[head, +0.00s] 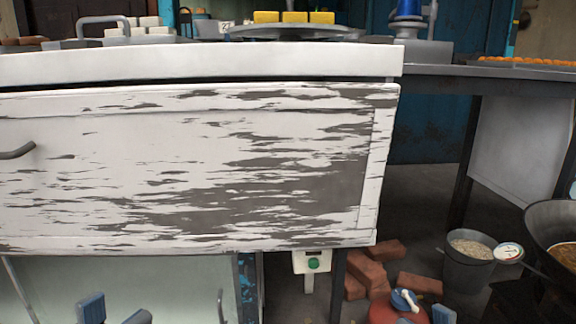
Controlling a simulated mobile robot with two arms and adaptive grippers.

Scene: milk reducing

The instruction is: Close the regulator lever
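A red gas cylinder (384,311) stands at the bottom right, its lower part cut off by the picture edge. A small blue and white regulator (404,300) sits on its top. I cannot tell the lever's exact position at this size. My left gripper (115,314) shows at the bottom left as two separate blue-grey fingertips with a gap and nothing visible between them. It is far left of the cylinder.
A peeling white counter front (180,170) fills the left and middle. Bricks (367,272) lie behind the cylinder. A green-button switch box (313,262) stands beside them. A bucket (469,258) and a large pan (555,240) are on the right. Dark floor shows between.

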